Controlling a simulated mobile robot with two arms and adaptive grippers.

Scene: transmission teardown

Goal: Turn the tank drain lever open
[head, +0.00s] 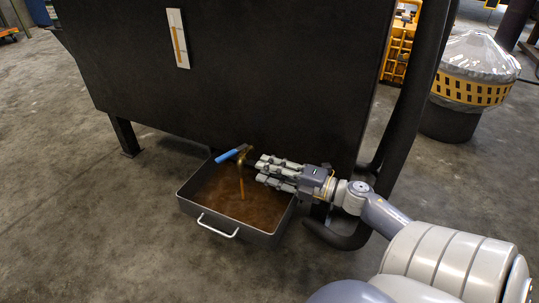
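The tank (235,75) is a large dark box on legs. Its drain valve (242,158) sticks out below its front lower edge. The drain lever (229,155) has a blue handle pointing left, slightly downward. A brown stream (242,188) falls from the valve into the drain pan (188,199). My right gripper (260,170) is just right of the valve, fingers pointing left. Its fingers look spread, with nothing seen between them, and the blue handle lies beyond the fingertips. Whether a finger touches the valve is unclear. My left gripper is not in view.
The pan holds brown fluid and has a front handle (217,226). A dark bent pipe (345,240) runs close to my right wrist. A sight gauge (178,38) is on the tank. A covered drum (470,85) stands at right.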

